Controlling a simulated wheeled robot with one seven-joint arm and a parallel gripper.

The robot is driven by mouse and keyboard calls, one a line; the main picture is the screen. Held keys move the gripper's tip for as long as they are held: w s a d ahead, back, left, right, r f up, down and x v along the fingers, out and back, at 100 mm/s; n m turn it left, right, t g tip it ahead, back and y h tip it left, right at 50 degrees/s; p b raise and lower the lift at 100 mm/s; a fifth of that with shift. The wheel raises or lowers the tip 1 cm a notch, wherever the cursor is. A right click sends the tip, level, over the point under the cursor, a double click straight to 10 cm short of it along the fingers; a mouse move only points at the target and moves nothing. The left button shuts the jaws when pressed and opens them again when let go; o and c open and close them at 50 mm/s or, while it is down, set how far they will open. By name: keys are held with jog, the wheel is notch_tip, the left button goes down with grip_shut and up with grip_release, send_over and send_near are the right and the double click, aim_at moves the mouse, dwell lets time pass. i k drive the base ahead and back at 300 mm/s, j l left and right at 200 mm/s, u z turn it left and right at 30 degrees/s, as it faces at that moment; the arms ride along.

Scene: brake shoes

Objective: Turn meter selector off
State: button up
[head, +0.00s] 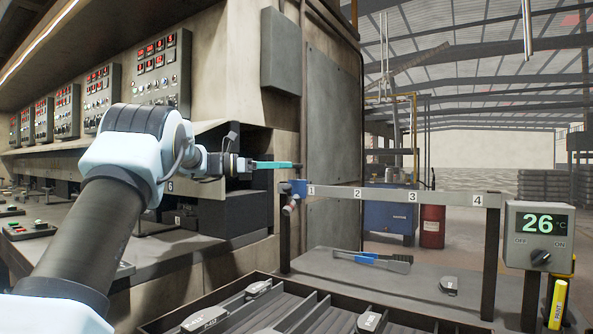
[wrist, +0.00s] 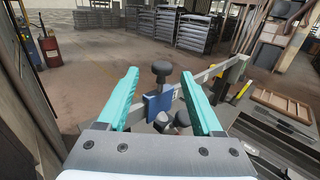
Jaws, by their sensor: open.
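The meter (head: 539,236) is a grey box at the right in the head view, on a post by the end of the numbered rail. Its lit green display (head: 544,223) reads 26 °C. Its dark selector knob (head: 540,257) sits below, between the OFF mark on the left and the ON mark on the right. The knob's exact angle is too small to tell surely. My gripper (head: 297,166) is open and empty, far left of the meter, above the rail's left end. In the wrist view its teal fingers (wrist: 160,72) are spread apart. I cannot make out the selector there.
A blue clamp (head: 299,187) with a dark knob (wrist: 161,69) is on the rail (head: 385,196) near mark 1, close to my fingers. A blue-handled brush (head: 380,259) lies on the table. A tray (head: 262,281) holds brake shoes. A yellow marker (head: 557,303) stands below the meter.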

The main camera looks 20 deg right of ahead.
aim_at(539, 256)
jog(key=k, duration=1)
